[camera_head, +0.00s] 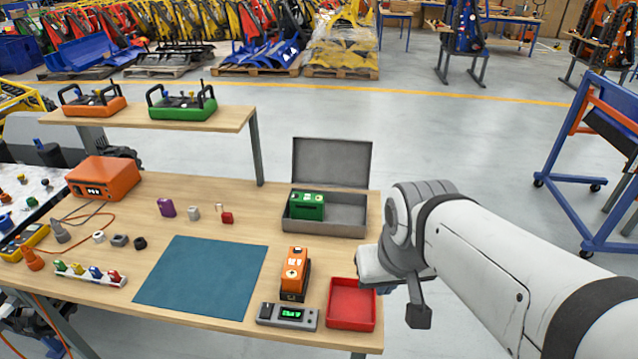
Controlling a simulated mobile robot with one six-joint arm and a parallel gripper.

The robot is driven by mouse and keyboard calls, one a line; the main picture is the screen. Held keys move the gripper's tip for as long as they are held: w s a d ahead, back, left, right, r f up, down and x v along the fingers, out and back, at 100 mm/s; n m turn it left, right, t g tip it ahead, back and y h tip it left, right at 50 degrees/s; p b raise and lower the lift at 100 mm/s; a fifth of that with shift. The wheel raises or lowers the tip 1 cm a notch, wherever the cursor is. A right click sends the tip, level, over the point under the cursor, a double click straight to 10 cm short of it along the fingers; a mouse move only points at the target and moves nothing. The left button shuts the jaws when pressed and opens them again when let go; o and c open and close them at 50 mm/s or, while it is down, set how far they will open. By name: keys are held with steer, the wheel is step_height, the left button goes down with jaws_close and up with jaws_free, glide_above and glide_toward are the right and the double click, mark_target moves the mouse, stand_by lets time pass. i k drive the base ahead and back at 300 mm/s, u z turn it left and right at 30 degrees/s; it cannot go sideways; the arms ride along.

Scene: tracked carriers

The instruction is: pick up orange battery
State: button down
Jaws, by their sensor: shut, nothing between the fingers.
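The orange battery (295,270) is a boxy orange block with a dark lower end. It stands near the table's front edge, between the teal mat and the red tray. Its lower end meets the back of a grey charger (274,314) with a lit green display; I cannot tell whether it sits in the charger or behind it. My gripper (418,315) is at the right, beyond the table's right edge and apart from the battery. It is shut and empty, and its fingertips are hard to make out.
A red tray (351,316) lies between the battery and my arm. Behind stands an open grey metal case (352,217) holding a green battery (307,205). The teal mat (202,280) is bare. Small parts and an orange box (104,178) occupy the table's left side.

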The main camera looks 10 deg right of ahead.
mark_target(293, 276)
steer(key=z, duration=1.65)
steer(key=k, duration=1.25)
steer(key=u, duration=1.6)
steer(key=i, duration=1)
steer(key=u, duration=0.1)
